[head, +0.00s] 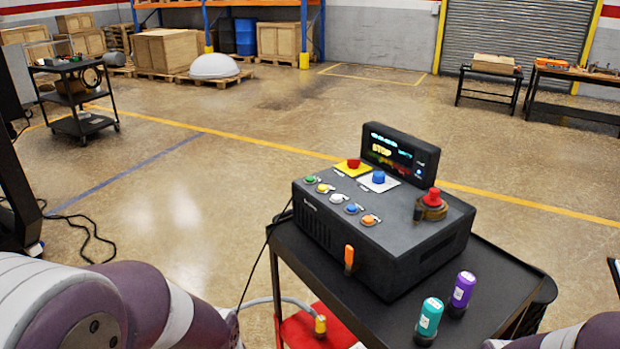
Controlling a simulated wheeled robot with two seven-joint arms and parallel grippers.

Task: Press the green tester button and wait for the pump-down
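The tester is a dark box (390,235) on a black cart, with a row of small round buttons along its sloped top. The green button (310,180) is at the left end of that row, and nothing touches it. The tester's screen (400,154) stands at the back and is lit, with large yellow letters that look like "STOP". A red knob (433,197) sits at the right of the top. A red button on a yellow plate (353,166) and a blue knob on a white plate (378,178) sit near the screen. Neither of my grippers shows.
A teal cylinder (429,318) and a purple cylinder (462,292) stand on the cart top (505,280) right of the tester. An orange handle (348,258) is on the tester's front. A red lower shelf (305,330) shows below. The floor behind is open.

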